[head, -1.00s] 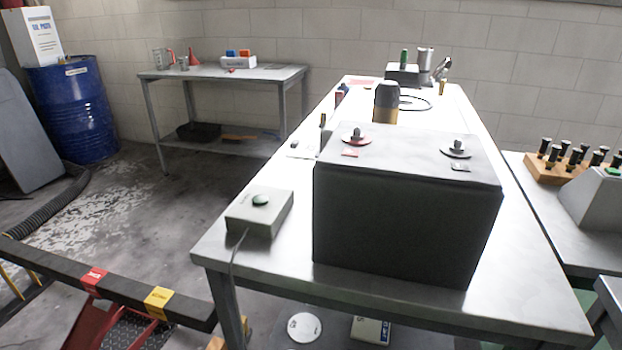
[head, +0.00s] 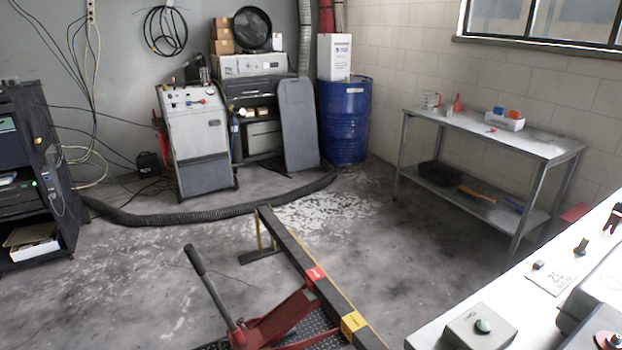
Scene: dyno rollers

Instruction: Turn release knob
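No part is clearly marked as the release knob. A red floor jack (head: 268,322) with a dark lever handle (head: 210,286) stands at the bottom, beside a dark beam; a knob on it cannot be made out. A knob on a red disc (head: 610,341) is partly cut off at the bottom right corner. Neither of my grippers shows.
A dark beam (head: 300,262) with red and yellow labels crosses the floor. A black hose (head: 215,213) lies behind it. A grey machine (head: 196,140), blue drum (head: 345,120), side table (head: 485,138) and dark rack (head: 35,170) stand around. The floor at centre left is open.

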